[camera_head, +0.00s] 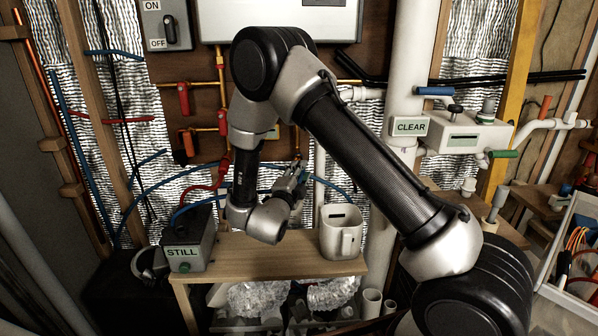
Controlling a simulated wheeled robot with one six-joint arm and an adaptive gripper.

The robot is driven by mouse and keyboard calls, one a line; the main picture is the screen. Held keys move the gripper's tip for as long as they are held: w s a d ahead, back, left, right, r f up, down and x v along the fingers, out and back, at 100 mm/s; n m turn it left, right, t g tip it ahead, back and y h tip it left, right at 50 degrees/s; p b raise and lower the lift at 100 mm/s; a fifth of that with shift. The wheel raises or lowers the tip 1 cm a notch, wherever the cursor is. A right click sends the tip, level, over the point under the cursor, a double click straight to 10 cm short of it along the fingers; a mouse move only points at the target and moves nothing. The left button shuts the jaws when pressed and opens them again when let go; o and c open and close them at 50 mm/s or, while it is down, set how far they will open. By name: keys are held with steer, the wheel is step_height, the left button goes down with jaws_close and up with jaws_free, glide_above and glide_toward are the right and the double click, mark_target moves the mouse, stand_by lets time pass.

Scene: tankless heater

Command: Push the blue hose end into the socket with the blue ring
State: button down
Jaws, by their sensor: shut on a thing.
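My gripper (297,174) is small in the picture, left of the centre and above the bench, partly covered by my own wrist. It is shut on the blue hose end, of which only a little blue (304,178) shows by the fingers. A blue hose (188,207) rises from the grey box marked STILL (187,248) and passes behind my arm. I cannot make out the socket with the blue ring; my arm and gripper cover part of the wall there. Whether the hose end touches a socket cannot be told.
A wooden bench (240,262) bears a beige jug (341,232) right of my wrist. A red hose (208,188) runs from the box toward copper pipes with red valves (183,98). A white pipe (406,70) with a CLEAR sign (410,127) stands to the right.

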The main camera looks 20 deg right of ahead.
steer(key=shift+w, duration=0.4)
steer(key=shift+w+d, duration=0.25)
steer(key=shift+w, duration=0.75)
steer(key=shift+w, duration=0.25)
stand_by(0.8)
steer(key=c, duration=1.1)
jaws_free()
